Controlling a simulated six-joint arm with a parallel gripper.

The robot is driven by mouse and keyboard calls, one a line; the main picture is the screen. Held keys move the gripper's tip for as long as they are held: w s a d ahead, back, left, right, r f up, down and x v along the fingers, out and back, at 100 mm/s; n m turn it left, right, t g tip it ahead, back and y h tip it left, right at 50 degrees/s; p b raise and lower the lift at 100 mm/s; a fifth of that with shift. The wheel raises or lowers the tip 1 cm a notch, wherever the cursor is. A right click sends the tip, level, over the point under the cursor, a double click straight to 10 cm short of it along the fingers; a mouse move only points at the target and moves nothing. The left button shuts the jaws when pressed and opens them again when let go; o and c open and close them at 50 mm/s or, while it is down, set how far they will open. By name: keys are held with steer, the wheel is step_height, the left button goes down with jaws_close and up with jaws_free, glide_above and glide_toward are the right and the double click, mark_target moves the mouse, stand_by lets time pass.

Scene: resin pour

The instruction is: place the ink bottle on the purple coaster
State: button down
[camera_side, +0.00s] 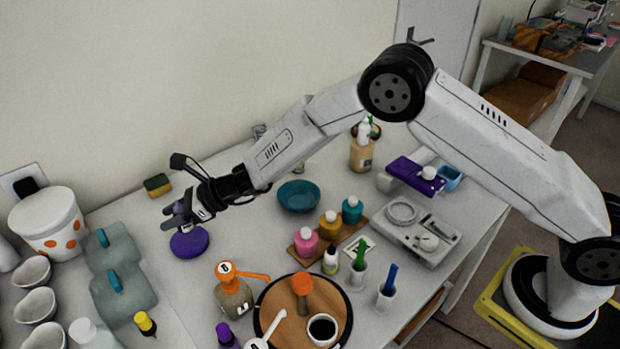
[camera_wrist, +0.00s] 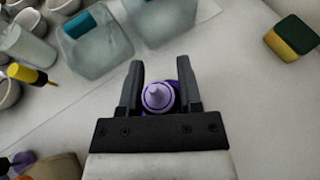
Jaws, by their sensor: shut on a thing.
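My gripper (camera_side: 178,215) is at the left of the table, shut on the ink bottle. In the wrist view the bottle's lilac cap and nozzle (camera_wrist: 157,97) show between the two fingers (camera_wrist: 158,85). In the side view only a bit of purple shows at the fingers, and the rest of the bottle is hidden. The round purple coaster (camera_side: 189,243) lies on the table just below the fingers. A darker purple edge shows around the cap in the wrist view. I cannot tell whether the bottle touches the coaster.
A yellow and green sponge (camera_side: 158,185) lies behind the gripper. Translucent moulds with teal parts (camera_side: 122,280) lie to the left, beside a white pot with orange dots (camera_side: 48,224). A teal bowl (camera_side: 299,196) and a wooden rack of coloured bottles (camera_side: 318,244) stand to the right.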

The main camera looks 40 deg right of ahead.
steer(key=shift+w+f, duration=0.1)
steer(key=shift+w+a+f, duration=0.1)
steer(key=shift+f, duration=1.65)
steer(key=shift+f, duration=0.1)
steer(key=shift+c, duration=1.4)
jaws_free()
